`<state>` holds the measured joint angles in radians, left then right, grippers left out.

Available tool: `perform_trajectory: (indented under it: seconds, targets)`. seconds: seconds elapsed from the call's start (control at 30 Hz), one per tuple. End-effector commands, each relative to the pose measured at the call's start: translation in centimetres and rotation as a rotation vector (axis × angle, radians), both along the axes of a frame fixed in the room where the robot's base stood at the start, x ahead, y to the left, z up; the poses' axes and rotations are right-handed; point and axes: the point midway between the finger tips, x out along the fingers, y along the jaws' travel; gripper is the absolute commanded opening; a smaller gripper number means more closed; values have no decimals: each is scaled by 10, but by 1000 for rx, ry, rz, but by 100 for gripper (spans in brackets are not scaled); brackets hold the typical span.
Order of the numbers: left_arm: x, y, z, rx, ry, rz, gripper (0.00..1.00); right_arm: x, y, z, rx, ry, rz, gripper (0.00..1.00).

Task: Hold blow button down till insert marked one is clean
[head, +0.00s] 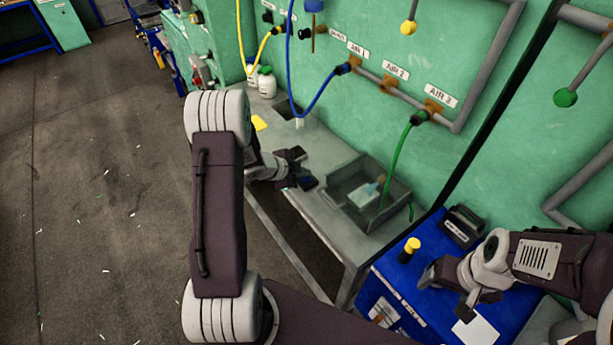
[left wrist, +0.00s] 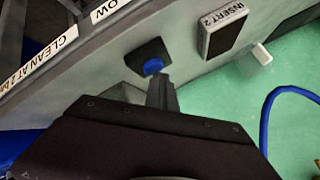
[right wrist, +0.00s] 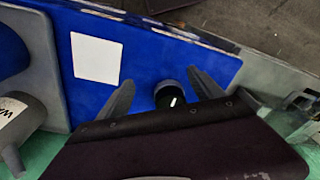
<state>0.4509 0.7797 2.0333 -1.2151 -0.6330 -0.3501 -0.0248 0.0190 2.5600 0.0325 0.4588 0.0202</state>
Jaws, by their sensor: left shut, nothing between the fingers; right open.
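In the left wrist view a blue button (left wrist: 152,66) sits in a dark housing beside a label (left wrist: 108,9) whose visible end reads "OW". My left gripper (left wrist: 160,88) is shut and empty, its tips right at the button's edge. I cannot tell whether they press it. A dark block labelled "INSERT 2" (left wrist: 220,38) stands on the bench to the right of the button. I cannot make out an insert marked one in any view. My right gripper (head: 446,292) is open over the blue panel, its fingers on either side of a dark round knob (right wrist: 171,95).
A grey bin (head: 340,192) with a pale blue-white item stands on the bench. A yellow-topped knob (head: 412,245) rises from the blue panel (head: 385,272) near my right gripper. Blue (head: 318,103) and green (head: 395,165) hoses hang from the green wall behind the bench.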

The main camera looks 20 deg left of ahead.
Motion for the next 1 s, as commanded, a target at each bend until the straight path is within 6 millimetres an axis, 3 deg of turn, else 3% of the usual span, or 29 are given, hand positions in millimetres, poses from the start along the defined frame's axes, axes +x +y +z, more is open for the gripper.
perform_trajectory:
  seconds: [0.77,1.0]
  targets:
    - [0,0,0,1,1,0,0,0,0,0,0,0,0,76]
    - [0,0,11,1,1,0,0,0,0,12,0,0,0,76]
